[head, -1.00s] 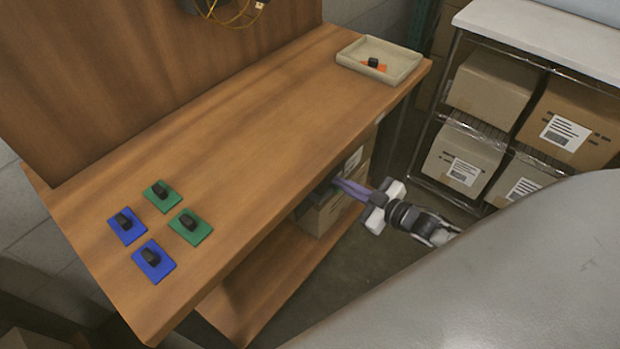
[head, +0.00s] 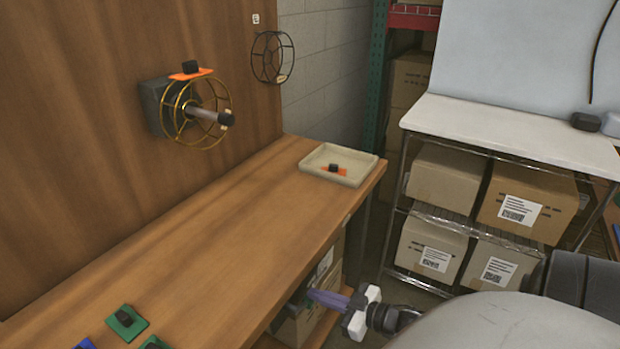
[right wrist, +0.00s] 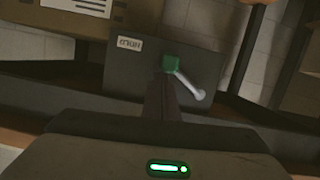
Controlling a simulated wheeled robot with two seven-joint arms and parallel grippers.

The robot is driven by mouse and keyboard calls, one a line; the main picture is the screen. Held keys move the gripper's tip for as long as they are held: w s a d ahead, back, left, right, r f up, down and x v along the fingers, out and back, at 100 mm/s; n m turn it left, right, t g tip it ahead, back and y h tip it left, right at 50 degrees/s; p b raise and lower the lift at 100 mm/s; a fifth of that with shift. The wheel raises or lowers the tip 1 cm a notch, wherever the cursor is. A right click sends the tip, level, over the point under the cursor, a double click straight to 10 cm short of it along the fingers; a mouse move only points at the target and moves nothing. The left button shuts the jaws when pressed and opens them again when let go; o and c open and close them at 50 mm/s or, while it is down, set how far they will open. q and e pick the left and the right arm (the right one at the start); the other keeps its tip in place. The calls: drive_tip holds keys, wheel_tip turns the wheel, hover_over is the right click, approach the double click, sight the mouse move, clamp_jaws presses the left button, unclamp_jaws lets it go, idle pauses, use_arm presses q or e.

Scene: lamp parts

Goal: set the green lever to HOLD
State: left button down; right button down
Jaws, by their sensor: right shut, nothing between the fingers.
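In the right wrist view, a green lever hub (right wrist: 172,63) with a pale grey handle (right wrist: 190,86) sits on a dark grey box (right wrist: 205,72). The handle slants down to the right. A small white label (right wrist: 130,44) with dark letters is on the box, left of the hub; it appears upside down and I cannot read it surely. My right gripper (right wrist: 163,82) is shut and empty, its tips just below the hub; I cannot tell whether they touch it. In the head view my right gripper (head: 312,295) is beside the bench front, below its top. My left gripper is not in view.
The wooden bench (head: 190,255) holds a beige tray (head: 312,166) with an orange plate in it, and green and blue plates at lower left. A wire wheel (head: 195,112) juts from the back panel. Shelves with cardboard boxes (head: 450,185) stand at right.

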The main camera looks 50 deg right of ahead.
drive_tip(key=shift+s+f, duration=0.1)
drive_tip(key=shift+f, duration=0.05)
wheel_tip(320, 180, up, 5)
drive_tip(key=p, duration=0.5)
drive_tip(key=v, duration=0.9)
drive_tip(key=shift+s+d+f, duration=0.2)
drive_tip(key=shift+s+f, duration=0.05)
drive_tip(key=shift+s, duration=0.15)
drive_tip(key=shift+a, duration=0.1)
drive_tip(key=s+a+f+g, duration=0.1)
drive_tip(key=a+g, duration=0.1)
drive_tip(key=a, duration=0.7)
drive_tip(key=s+a+f+g, duration=0.1)
drive_tip(key=a+f+g, duration=0.1)
drive_tip(key=a, duration=0.8)
drive_tip(key=s+a+f+m+g, duration=0.1)
drive_tip(key=s+a+g, duration=0.1)
drive_tip(key=a, duration=0.7)
drive_tip(key=shift+a+f+g, duration=0.2)
drive_tip(key=shift+a+g, duration=0.1)
